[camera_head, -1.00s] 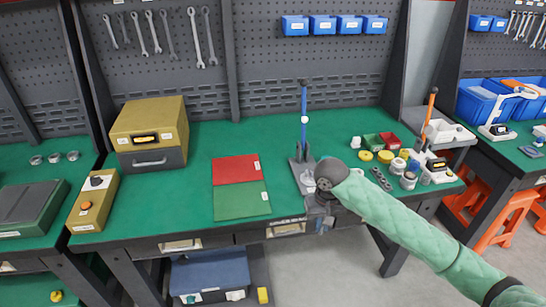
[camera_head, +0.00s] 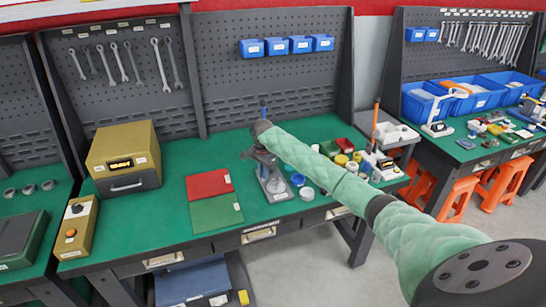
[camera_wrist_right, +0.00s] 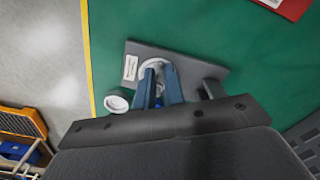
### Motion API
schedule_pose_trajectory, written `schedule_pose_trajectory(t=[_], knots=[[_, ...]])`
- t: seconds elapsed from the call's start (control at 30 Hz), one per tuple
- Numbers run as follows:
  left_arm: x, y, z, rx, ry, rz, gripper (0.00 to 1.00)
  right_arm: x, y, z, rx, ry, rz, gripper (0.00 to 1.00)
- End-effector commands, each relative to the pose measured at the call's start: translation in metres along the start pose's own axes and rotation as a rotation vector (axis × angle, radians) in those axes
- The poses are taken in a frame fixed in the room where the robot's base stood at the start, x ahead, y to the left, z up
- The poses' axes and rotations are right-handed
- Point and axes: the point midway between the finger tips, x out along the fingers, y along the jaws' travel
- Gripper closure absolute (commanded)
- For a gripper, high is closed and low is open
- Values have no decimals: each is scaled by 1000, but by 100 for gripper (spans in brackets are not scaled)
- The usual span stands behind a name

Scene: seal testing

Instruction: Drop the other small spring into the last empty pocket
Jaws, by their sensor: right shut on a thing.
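My right gripper (camera_head: 264,170) is over the grey press stand at the front middle of the green bench. In the right wrist view its two blue-grey fingers (camera_wrist_right: 160,78) are close together over the stand's base plate (camera_wrist_right: 203,76), beside a pale ring. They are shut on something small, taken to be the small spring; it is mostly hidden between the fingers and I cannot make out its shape. The stand's base also shows in the head view (camera_head: 276,192). The pockets cannot be made out. My left gripper is not in view.
A white round cup (camera_wrist_right: 117,101) stands beside the base plate. Red (camera_head: 208,184) and green (camera_head: 216,211) mats lie left of the stand. Several small jars and bins stand to the right, partly behind my arm. A yellow box (camera_head: 124,157) stands at the left.

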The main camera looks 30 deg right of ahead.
Motion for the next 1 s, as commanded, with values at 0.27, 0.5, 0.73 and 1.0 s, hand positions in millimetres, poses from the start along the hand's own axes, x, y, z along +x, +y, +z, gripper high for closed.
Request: schedule_pose_trajectory(t=[0.27,0.5,0.73,1.0], knots=[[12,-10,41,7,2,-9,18,-6,-2,-57,228,-7,4,100],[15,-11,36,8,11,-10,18,0,-2,-62,247,-7,3,100],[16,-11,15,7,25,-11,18,8,-2,-62,246,-7,3,100],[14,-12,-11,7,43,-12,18,17,-2,-62,246,-6,3,100]])
